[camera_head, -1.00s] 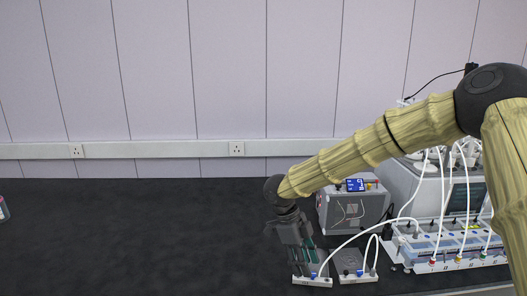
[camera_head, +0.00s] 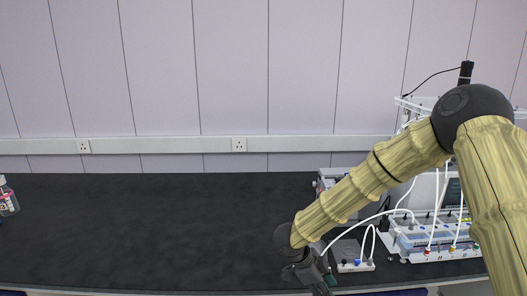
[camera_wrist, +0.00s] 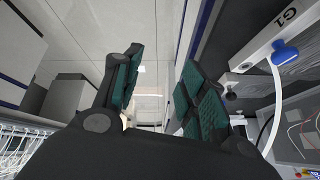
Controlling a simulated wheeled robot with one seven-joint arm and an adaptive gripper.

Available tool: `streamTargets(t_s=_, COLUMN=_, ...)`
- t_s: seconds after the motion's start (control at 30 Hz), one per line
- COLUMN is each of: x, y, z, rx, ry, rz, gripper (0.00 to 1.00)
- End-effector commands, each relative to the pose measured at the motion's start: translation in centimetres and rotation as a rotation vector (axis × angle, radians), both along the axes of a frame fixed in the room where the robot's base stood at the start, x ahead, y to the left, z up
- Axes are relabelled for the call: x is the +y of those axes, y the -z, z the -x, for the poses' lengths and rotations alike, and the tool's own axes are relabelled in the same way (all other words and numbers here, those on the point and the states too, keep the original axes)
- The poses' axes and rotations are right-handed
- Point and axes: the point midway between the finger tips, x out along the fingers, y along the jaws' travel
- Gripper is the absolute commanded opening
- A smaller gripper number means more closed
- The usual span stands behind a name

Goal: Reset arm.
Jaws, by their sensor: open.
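My gripper (camera_head: 318,283) hangs low at the front edge of the black bench in the head view, partly cut off by the picture's bottom. In the wrist view my gripper (camera_wrist: 160,85) has its two green-padded fingers spread apart. Nothing is between them; floor and ceiling-like pale panels show beyond.
Just right of my gripper is a grey plate with a white block (camera_head: 352,266) and tube. The wrist view shows a blue connector (camera_wrist: 285,52) close to the right finger. Reactor equipment (camera_head: 432,235) stands at right, a bottle (camera_head: 7,197) at far left. The bench's middle is clear.

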Motion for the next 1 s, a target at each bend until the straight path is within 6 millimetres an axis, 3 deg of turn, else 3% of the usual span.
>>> streamTargets(t_s=0.2, x=-3.0, y=6.9, z=2.2, rx=0.006, ry=-0.286, rz=0.085, gripper=0.42)
streamTargets(t_s=0.37, x=-4.3, y=11.5, z=4.6, rx=0.033, ry=-0.52, rz=0.107, gripper=0.42)
streamTargets(t_s=0.57, x=-4.9, y=16.8, z=9.2, rx=0.098, ry=-0.819, rz=0.083, gripper=0.42)
streamTargets(t_s=0.77, x=-4.8, y=21.2, z=15.8, rx=0.193, ry=-1.112, rz=0.005, gripper=0.42)
streamTargets(t_s=1.0, x=-4.5, y=24.6, z=26.2, rx=0.337, ry=-1.441, rz=-0.16, gripper=0.42)
